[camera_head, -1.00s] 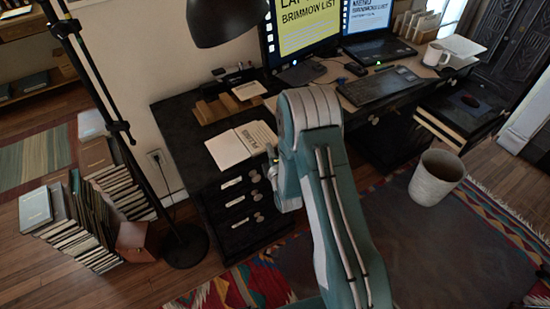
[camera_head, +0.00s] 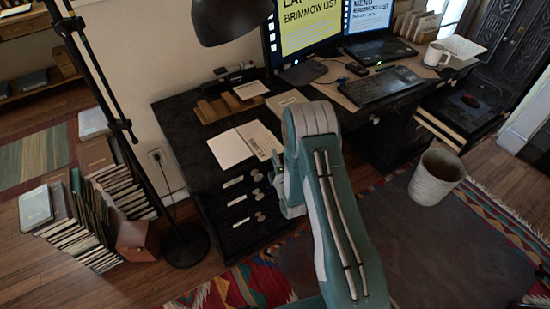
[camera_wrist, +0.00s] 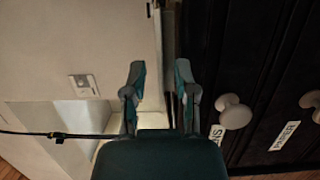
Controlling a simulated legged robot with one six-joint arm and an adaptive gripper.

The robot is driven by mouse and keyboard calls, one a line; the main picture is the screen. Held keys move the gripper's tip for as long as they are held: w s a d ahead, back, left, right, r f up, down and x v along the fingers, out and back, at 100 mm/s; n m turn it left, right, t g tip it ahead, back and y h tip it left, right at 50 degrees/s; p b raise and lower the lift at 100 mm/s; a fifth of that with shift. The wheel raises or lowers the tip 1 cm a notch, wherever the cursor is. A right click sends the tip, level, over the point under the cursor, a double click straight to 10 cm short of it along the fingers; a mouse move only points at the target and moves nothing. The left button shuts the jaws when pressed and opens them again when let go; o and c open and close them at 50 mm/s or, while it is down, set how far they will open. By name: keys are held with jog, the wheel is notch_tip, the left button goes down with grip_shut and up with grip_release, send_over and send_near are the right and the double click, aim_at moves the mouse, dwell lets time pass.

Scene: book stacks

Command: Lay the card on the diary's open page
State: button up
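The open diary (camera_head: 231,151) lies on the left part of the dark desk. Its left page is blank and pale; its right page carries dark marks, and I cannot tell whether these are print or a card lying there. A pale card (camera_head: 250,90) rests on the wooden holder (camera_head: 222,108) behind the diary. My gripper (camera_head: 277,160) is at the diary's right front corner, partly hidden by my arm. In the wrist view my gripper (camera_wrist: 160,82) is open, its two fingers apart, with nothing visibly held between them.
Drawers with pale knobs (camera_wrist: 234,112) are close on the right in the wrist view. A black lamp (camera_head: 226,20) hangs over the desk's back. A keyboard (camera_head: 370,86) and mug (camera_head: 436,54) stand right of my arm. A bin (camera_head: 436,178) stands on the rug.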

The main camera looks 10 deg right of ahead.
jog(key=shift+d+r, duration=0.1)
jog(key=s, duration=1.2)
jog(key=w+r+m+g, duration=0.2)
jog(key=r+m, duration=0.1)
jog(key=r, duration=0.5)
jog(key=w+r+m+g, duration=0.3)
jog(key=r+m, duration=0.1)
jog(key=r, duration=0.3)
jog(key=s+r+m+g+h, duration=0.1)
jog(key=s+r+m+g, duration=0.45)
jog(key=s+r, duration=0.75)
jog(key=s+r+m+g, duration=0.1)
jog(key=s+r+m, duration=0.1)
jog(key=s, duration=0.6)
jog(key=s+r+m+g, duration=0.1)
jog(key=s+r+m, duration=0.1)
jog(key=s+m, duration=0.2)
jog(key=s, duration=0.3)
jog(key=shift+s+a+r, duration=0.15)
jog(key=shift+s+a, duration=0.05)
jog(key=shift+s, duration=0.15)
